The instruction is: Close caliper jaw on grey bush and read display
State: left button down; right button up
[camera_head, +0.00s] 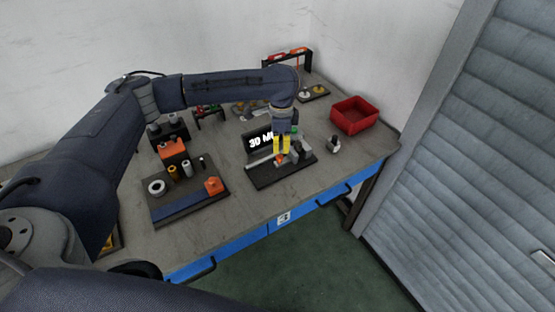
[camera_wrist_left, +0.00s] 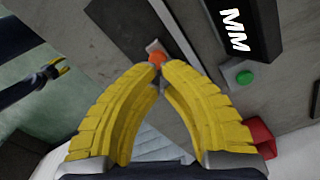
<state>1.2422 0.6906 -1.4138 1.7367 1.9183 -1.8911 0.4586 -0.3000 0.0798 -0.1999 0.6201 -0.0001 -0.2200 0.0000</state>
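The caliper station (camera_head: 266,182) is a dark base with a pale bar (camera_head: 259,162) and a black display (camera_head: 257,141) with white characters. The gripper covers part of them; "MM" shows in the left wrist view (camera_wrist_left: 235,31). My left gripper (camera_head: 282,153) points down at the bar. Its yellow fingers (camera_wrist_left: 159,66) close in around a small orange knob (camera_wrist_left: 157,57), which shows between the tips. A grey cylinder beside the fingers (camera_head: 296,147) may be the grey bush; its contact with the jaw is hidden. My right gripper (camera_wrist_left: 60,69) appears small, apart from the bench, its yellow tips spread.
A red bin (camera_head: 356,115) stands at the back right. A small grey and black part (camera_head: 334,145) stands right of the station. A parts tray (camera_head: 190,204) with a white ring, several cylinders and an orange block lies left. A green button (camera_wrist_left: 244,78) is near the display.

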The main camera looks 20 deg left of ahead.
aim_at(281, 156)
pick_arm(q)
jog(key=shift+r, duration=2.15)
